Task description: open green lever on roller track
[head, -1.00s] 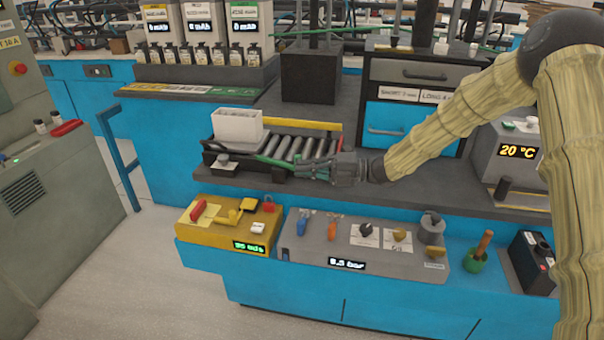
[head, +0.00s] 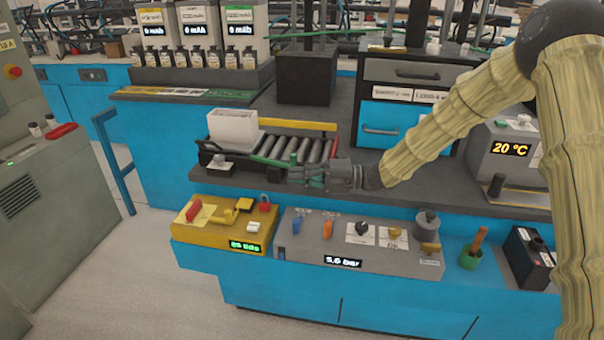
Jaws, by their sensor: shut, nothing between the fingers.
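The roller track (head: 328,150) lies on the dark bench top, with a row of grey rollers. The green lever (head: 266,161) is a thin green bar along the track's front edge, slanting down to the right. My gripper (head: 291,176) is at the track's front edge, at the lever's right end, pointing left. Its fingers look closed and hold nothing. The lever's right end is partly hidden by the fingers, and I cannot tell whether they touch it.
A white bin (head: 233,130) stands at the track's left end. In front and lower are a yellow control box (head: 222,240) and a grey panel (head: 300,248) with knobs. A drawer unit (head: 412,78) stands behind.

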